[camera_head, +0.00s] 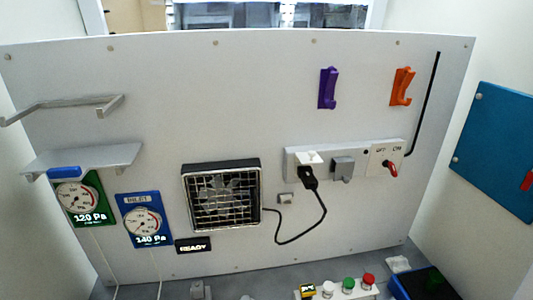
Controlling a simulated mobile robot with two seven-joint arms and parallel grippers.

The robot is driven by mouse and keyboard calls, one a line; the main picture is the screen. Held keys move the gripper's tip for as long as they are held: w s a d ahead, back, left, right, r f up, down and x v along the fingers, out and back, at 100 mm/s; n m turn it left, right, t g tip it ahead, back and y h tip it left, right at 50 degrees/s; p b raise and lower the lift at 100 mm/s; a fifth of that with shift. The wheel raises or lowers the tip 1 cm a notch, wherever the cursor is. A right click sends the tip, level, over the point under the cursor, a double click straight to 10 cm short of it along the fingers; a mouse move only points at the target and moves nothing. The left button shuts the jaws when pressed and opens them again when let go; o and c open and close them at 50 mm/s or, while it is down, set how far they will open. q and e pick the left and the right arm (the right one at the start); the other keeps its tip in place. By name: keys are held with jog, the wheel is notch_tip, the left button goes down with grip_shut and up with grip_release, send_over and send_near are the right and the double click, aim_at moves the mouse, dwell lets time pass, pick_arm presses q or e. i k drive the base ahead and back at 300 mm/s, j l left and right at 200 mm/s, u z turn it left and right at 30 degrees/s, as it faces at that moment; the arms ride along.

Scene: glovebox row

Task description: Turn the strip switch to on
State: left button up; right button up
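The power strip (296,168) is a light grey bar fixed on the right part of the white panel. At its right end is a switch plate marked OFF on the left and ON on the right. The red strip switch (391,168) sits below these labels, its lever slanting down to the right. I cannot tell from this view which setting it is in. A black plug (308,178) with a cord is in the strip's left part, and a grey block (342,169) is beside it. Neither of my grippers is visible.
A fan (221,195) with a wire grille, two gauges (78,199) (143,219), and a shelf (85,158) are on the panel. Purple (327,88) and orange (402,86) hooks are above the strip. Coloured buttons (348,284) stand below. Space before the switch looks clear.

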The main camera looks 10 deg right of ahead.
aim_at(392, 168)
jog(key=k+l+z, duration=0.1)
jog(key=z, duration=1)
